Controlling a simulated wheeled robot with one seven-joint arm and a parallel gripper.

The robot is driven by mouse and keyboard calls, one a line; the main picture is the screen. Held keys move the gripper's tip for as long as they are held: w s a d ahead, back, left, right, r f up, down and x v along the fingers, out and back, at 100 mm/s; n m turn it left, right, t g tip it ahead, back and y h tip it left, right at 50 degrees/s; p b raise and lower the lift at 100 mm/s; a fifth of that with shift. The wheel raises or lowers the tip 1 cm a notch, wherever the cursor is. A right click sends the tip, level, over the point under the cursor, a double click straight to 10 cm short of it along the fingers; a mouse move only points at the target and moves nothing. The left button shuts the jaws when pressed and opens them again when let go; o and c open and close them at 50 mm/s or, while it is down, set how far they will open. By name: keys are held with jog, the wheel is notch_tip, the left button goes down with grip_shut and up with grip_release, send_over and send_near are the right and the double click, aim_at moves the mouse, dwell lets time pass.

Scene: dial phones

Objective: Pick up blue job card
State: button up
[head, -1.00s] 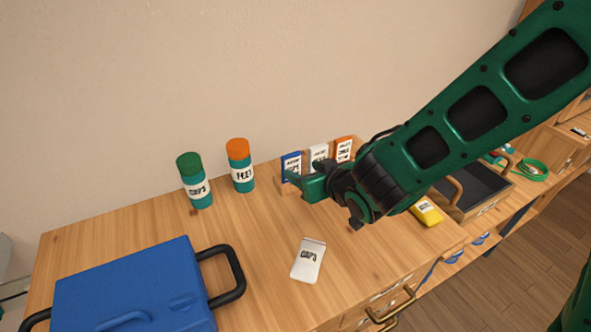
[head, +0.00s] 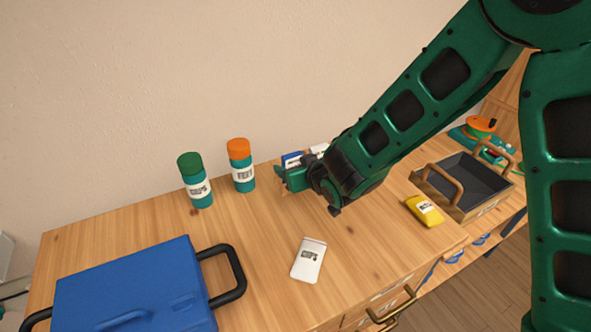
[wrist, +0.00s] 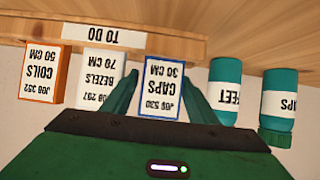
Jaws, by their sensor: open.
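The blue job card (head: 291,159) stands at the back of the desk, partly hidden behind my gripper in the head view. My gripper (wrist: 161,90) is open, with one finger on each side of the card. Whether the fingers touch it I cannot tell. In the head view my gripper (head: 282,181) is at the rack.
A white-edged card (wrist: 98,75) and an orange-edged card (wrist: 40,72) stand beside it. Two teal bottles (head: 242,172) (head: 199,190) stand left of the rack. A blue case (head: 130,285), a white pouch (head: 309,260), a yellow pouch (head: 423,211) and an open tray (head: 431,186) are on the desk.

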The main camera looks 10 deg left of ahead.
jog(key=c, duration=0.8)
